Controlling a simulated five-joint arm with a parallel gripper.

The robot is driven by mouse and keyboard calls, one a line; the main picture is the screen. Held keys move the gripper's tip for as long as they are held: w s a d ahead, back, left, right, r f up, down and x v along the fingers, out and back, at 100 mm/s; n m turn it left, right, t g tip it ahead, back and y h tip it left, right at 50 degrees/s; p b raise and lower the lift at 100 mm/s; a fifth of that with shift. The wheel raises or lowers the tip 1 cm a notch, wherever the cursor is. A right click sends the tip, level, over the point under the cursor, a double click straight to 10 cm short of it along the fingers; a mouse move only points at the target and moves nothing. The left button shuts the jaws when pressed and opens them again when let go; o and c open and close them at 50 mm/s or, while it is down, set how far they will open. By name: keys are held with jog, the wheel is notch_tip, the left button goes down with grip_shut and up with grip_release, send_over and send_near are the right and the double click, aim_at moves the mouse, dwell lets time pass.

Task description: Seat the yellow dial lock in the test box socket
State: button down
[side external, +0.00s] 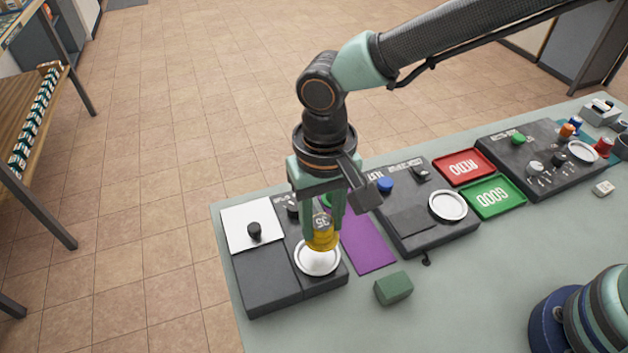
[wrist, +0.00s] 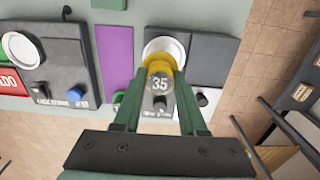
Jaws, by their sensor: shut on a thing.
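The yellow dial lock (side external: 321,234), with the number 35 on its face, is between the fingers of my gripper (side external: 322,228). My gripper is shut on it. In the wrist view the dial lock (wrist: 160,82) sits between the fingertips (wrist: 160,88), its number facing the camera. It is over the white ring socket (side external: 318,258) of the dark box at the left end of the table. The ring also shows in the wrist view (wrist: 150,46), partly covered by the lock. I cannot tell whether the lock touches the socket.
The box also carries a white panel with a black knob (side external: 254,231). A purple mat (side external: 366,245) and a green block (side external: 393,288) lie to its right. A second dark box with a white ring (side external: 447,206), a red tray (side external: 465,167) and a green tray (side external: 493,197) stand further right.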

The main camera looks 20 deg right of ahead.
aim_at(318, 242)
jog(key=shift+a+r, duration=0.1)
jog(key=shift+a, duration=0.25)
jog(key=shift+f, duration=2)
jog(key=shift+f, duration=0.4)
jog(key=shift+f, duration=0.3)
jog(key=shift+c, duration=0.7)
grip_release()
